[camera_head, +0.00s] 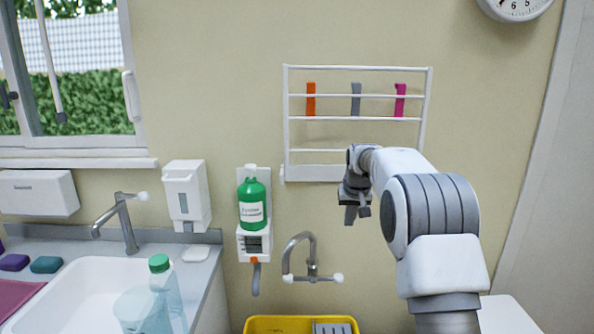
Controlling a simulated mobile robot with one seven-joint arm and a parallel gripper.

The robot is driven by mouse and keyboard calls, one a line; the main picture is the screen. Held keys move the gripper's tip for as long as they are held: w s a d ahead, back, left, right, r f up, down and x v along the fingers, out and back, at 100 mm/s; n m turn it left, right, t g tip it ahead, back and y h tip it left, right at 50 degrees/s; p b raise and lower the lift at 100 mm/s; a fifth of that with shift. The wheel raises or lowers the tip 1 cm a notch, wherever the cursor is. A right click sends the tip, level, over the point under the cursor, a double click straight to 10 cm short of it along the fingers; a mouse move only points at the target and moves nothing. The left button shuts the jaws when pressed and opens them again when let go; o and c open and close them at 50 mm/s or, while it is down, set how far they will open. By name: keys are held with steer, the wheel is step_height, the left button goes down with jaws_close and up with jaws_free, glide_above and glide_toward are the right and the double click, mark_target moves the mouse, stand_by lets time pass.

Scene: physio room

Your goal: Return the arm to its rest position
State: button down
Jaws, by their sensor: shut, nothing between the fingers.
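My arm reaches up from the lower right of the head view, bent at a raised joint. My gripper (355,215) hangs at its end, pointing down, in front of the wall and just below the white wall rack (304,172). The fingers are small in the picture and look closed, with nothing seen between them. The gripper is right of the green bottle (252,190) and above and right of the wall tap (312,262), apart from both.
An orange (311,92), a grey (356,106) and a pink strip (400,100) hang on the rack. At left are a sink (75,275), a clear bottle with a green cap (166,285) and a soap dispenser (186,190). A yellow tub (262,325) is below.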

steer(key=s+r, duration=0.7)
steer(key=s, duration=0.5)
steer(key=s+r, duration=0.7)
steer(key=s, duration=0.6)
steer(key=s+f, duration=0.3)
steer(key=s, duration=0.8)
steer(key=s+f+p, duration=0.1)
steer(key=s+f, duration=0.2)
steer(key=s, duration=0.7)
steer(key=shift+s+a+t, duration=0.2)
steer(key=shift+s+t, duration=0.15)
steer(key=shift+t, duration=0.05)
steer(key=shift+w, duration=0.1)
